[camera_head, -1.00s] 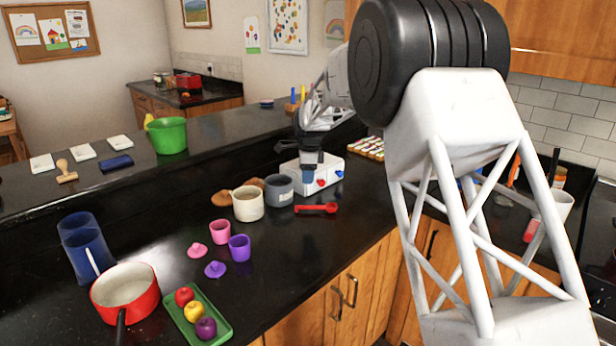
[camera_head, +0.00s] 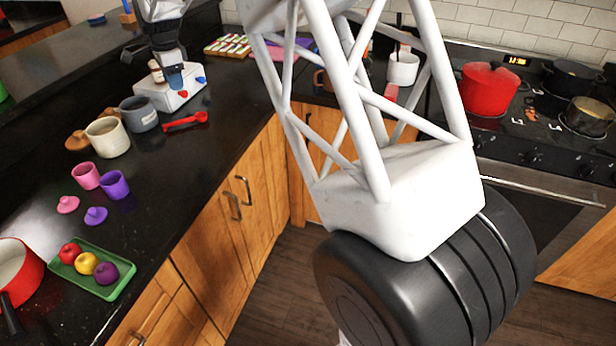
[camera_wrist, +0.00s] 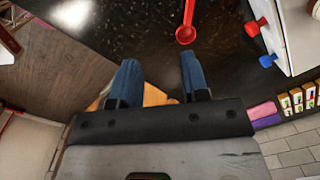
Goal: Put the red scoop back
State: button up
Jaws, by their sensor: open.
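The red scoop (camera_head: 186,121) lies flat on the black counter, in front of the white box (camera_head: 170,97) with red and blue knobs. In the wrist view the scoop (camera_wrist: 186,34) shows at top centre, its round end just beyond the right fingertip. My gripper (camera_head: 174,78) has blue fingertips and appears above or behind the white box in the head view. In the wrist view my gripper (camera_wrist: 160,62) is open and empty, its fingers apart and clear of the scoop. Part of the white box (camera_wrist: 297,30) shows at upper right there.
A grey mug (camera_head: 139,114) and a cream mug (camera_head: 107,138) stand left of the scoop. Pink (camera_head: 86,176) and purple (camera_head: 115,185) cups and a green tray (camera_head: 118,286) of toy fruit are nearer. A red pot (camera_head: 490,89) sits on the stove. Counter before the scoop is clear.

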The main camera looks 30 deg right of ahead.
jog(key=s+d+r+n, duration=0.3)
jog(key=s+d+r, duration=0.1)
jog(key=s, duration=0.5)
jog(key=s+d+r+n, duration=0.2)
jog(key=s+d+r, duration=0.15)
jog(key=s, duration=0.45)
jog(key=s+d+f+n, duration=0.1)
jog(key=s+d+n, duration=0.1)
jog(key=s, duration=1)
jog(key=s+d+f+n+t, duration=0.1)
jog(key=s+n, duration=0.4)
jog(key=s, duration=0.8)
jog(key=s+d+f+n+t, duration=0.1)
jog(key=s+d, duration=0.4)
jog(key=s, duration=0.8)
jog(key=f+n, duration=0.1)
jog(key=n, duration=0.1)
jog(key=shift+f+n, duration=0.15)
jog(key=shift+n, duration=0.25)
